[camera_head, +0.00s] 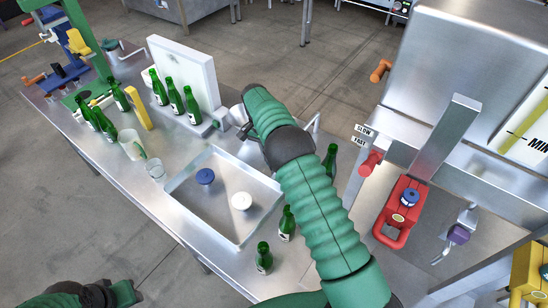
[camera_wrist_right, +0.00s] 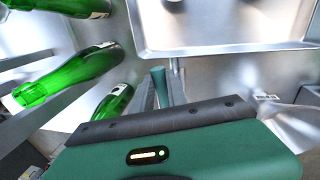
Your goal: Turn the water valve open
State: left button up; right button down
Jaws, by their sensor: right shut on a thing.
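A small teal-green handle (camera_wrist_right: 158,78), which looks like the water valve's, stands between the fingers of my right gripper (camera_wrist_right: 164,88) in the right wrist view. The gripper is shut on it. The pipe or body under the handle is hidden, so I cannot tell how far it is turned. In the head view my right arm reaches over the bench and covers its gripper and most of the area around the handle. My left gripper (camera_head: 122,293) is at the bottom left of the head view, beside the bench; its fingers are not clear.
Green bottles stand by the white panel (camera_head: 186,68) and along the bench's right side, including one (camera_head: 264,257) at the front. A red machine (camera_head: 402,212) is at right.

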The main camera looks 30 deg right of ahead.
jog(key=shift+w+a+f+m, duration=0.2)
jog(key=shift+a+f+m, duration=0.1)
jog(key=shift+m, duration=0.3)
jog(key=shift+r, duration=0.1)
jog(key=c, duration=1.6)
grip_release()
jog(key=shift+c, duration=0.2)
jog(key=o, duration=0.3)
jog(key=shift+w+r, duration=0.1)
jog(key=shift+w, duration=0.15)
